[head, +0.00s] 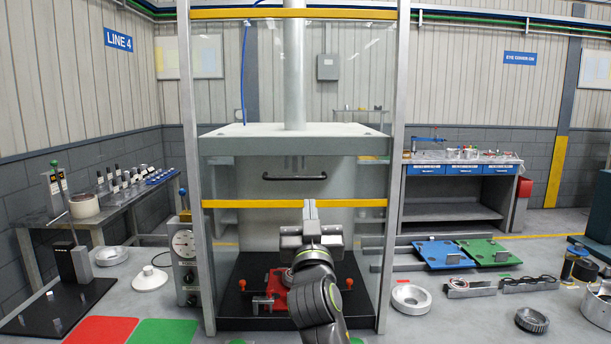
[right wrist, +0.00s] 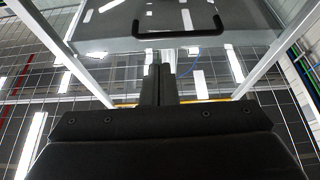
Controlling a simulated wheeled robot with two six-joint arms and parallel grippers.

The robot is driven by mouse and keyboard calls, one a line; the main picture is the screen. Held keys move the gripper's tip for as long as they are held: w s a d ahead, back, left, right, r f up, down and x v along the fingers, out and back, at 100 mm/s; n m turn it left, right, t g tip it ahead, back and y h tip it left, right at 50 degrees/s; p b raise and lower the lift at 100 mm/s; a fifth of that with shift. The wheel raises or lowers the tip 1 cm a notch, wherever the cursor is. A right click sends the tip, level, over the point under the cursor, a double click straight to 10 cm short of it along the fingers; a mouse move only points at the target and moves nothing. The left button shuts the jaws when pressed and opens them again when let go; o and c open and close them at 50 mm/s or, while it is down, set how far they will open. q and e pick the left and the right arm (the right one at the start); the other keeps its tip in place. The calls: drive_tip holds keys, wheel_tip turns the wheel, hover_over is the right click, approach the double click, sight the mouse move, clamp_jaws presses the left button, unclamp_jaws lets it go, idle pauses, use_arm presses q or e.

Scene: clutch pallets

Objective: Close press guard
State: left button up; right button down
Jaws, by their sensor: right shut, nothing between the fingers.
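The press guard is a clear panel in a grey frame, with a yellow bar (head: 240,204) across its lower part. Its black handle (head: 294,177) sits just above that bar; it also shows in the right wrist view (right wrist: 180,43). Below the bar, the black press bed (head: 245,310) with a red fixture (head: 277,290) shows. My right gripper (head: 310,206) is shut and empty, fingers pointing up, below and slightly right of the handle and apart from it. Its fingers (right wrist: 158,75) also show in the right wrist view. My left gripper is out of view.
Grey posts (head: 196,160) flank the press. A gauge box (head: 184,245) stands at its left. A workbench (head: 462,162) stands at the back right, with blue (head: 442,254) and green (head: 488,252) pallets on the floor before it. Metal rings lie on the floor at right.

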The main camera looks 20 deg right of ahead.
wheel_tip(320, 180, up, 4)
wheel_tip(320, 180, up, 5)
drive_tip(key=p, duration=0.4)
hover_over(306, 178)
drive_tip(key=s, duration=0.2)
drive_tip(key=shift+t, duration=0.4)
drive_tip(key=shift+a+f, duration=0.15)
drive_tip(key=shift+f, duration=0.95)
drive_tip(key=shift+a+f, duration=0.1)
drive_tip(key=shift+f, duration=0.95)
